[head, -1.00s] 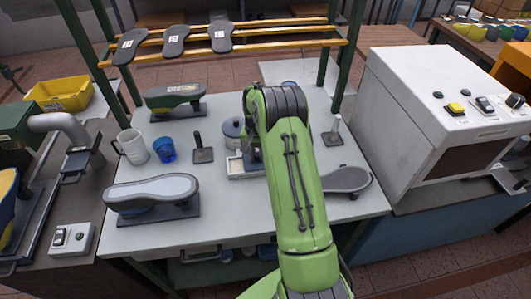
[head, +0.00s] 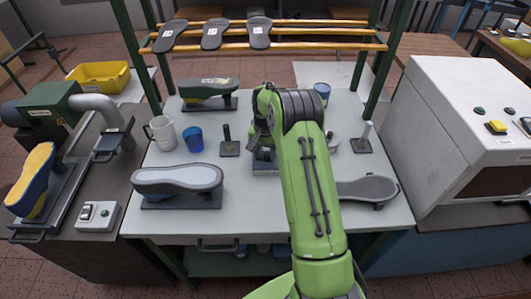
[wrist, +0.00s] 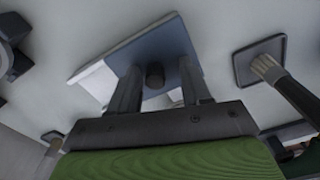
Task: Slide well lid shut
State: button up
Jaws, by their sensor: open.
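The well lid (wrist: 165,48) is a flat blue-grey plate with a short dark knob (wrist: 155,75), seen in the wrist view. It lies over part of a pale rectangular well (wrist: 95,82), whose light surface shows at the left and below the plate. My gripper (wrist: 160,85) is open, with one finger on each side of the knob; whether either touches it I cannot tell. In the head view, my gripper (head: 262,152) is over the middle of the table, and a blue-grey edge of the well (head: 264,172) shows below it. My arm hides much of the well there.
A dark-handled tool on a square base (head: 229,146) stands left of my gripper; a pale-handled one (head: 362,138) stands to the right. A blue cup (head: 193,139), white mug (head: 162,132) and shoe last (head: 178,180) are farther left. A grey sole shape (head: 367,188) lies at right.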

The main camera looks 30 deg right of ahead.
aim_at(265, 154)
jog(key=shift+r, duration=0.1)
notch_tip(265, 154, up, 16)
jog(key=p, duration=0.1)
jog(key=shift+f+p, duration=0.2)
jog(key=shift+p, duration=0.15)
jog(key=s+a+r+n+t, duration=0.1)
jog(key=s+a+r+n, duration=0.1)
jog(key=s+a+r, duration=0.4)
jog(key=s+a+r+n+t, duration=0.2)
jog(key=s+a+r+n, duration=0.1)
jog(key=s+r, duration=0.55)
jog(key=s+a+f+n+t, duration=0.1)
jog(key=s+a+f+n, duration=0.1)
jog(key=s, duration=0.6)
jog(key=s+a+f+n+t, duration=0.1)
jog(key=s+a+f, duration=0.1)
jog(key=s, duration=0.7)
jog(key=shift+a+n+t, duration=0.3)
jog(key=shift+a+n, duration=0.1)
jog(key=shift+a, duration=0.1)
jog(key=shift+s, duration=0.1)
